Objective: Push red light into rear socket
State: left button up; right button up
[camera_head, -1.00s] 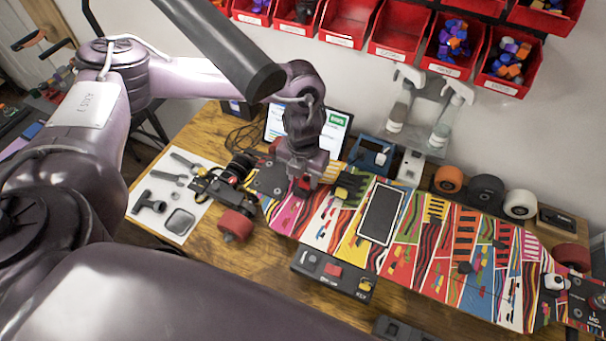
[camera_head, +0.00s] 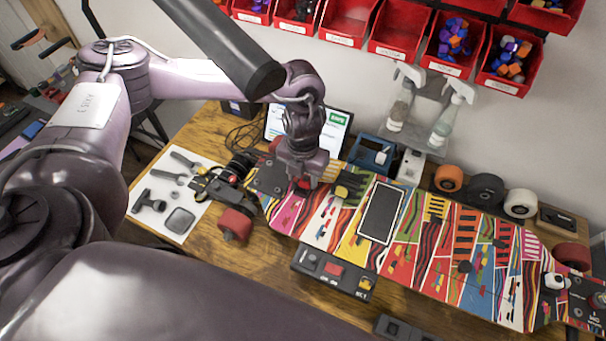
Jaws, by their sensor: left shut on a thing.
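The colourful skateboard deck (camera_head: 410,262) lies across the workbench. My left gripper (camera_head: 302,182) points down over the deck's left end, with its fingertips at or very near the deck surface. It is shut on a small red piece, the red light (camera_head: 305,183), which is mostly hidden by the fingers. The rear socket is not visible; the gripper covers that part of the deck. I cannot tell whether the light sits in it. My right gripper is not in view.
A black control box (camera_head: 333,272) with a red button stands before the deck. A white mat with tools (camera_head: 172,193) lies at left. Spray bottles (camera_head: 446,122), loose wheels (camera_head: 485,190) and a screen stand behind the deck. Red bins (camera_head: 400,28) hang on the wall.

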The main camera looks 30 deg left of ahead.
pick_arm(q)
jog(key=shift+f+b, duration=0.35)
jog(key=shift+f, duration=0.15)
dwell(0.4)
jog(key=o, duration=1.1)
jog(key=shift+o, duration=0.3)
jog(key=shift+o, duration=1)
jog(key=shift+r, duration=0.25)
jog(key=shift+r+p, duration=1.15)
jog(key=shift+p, duration=0.05)
jog(key=shift+r, duration=0.2)
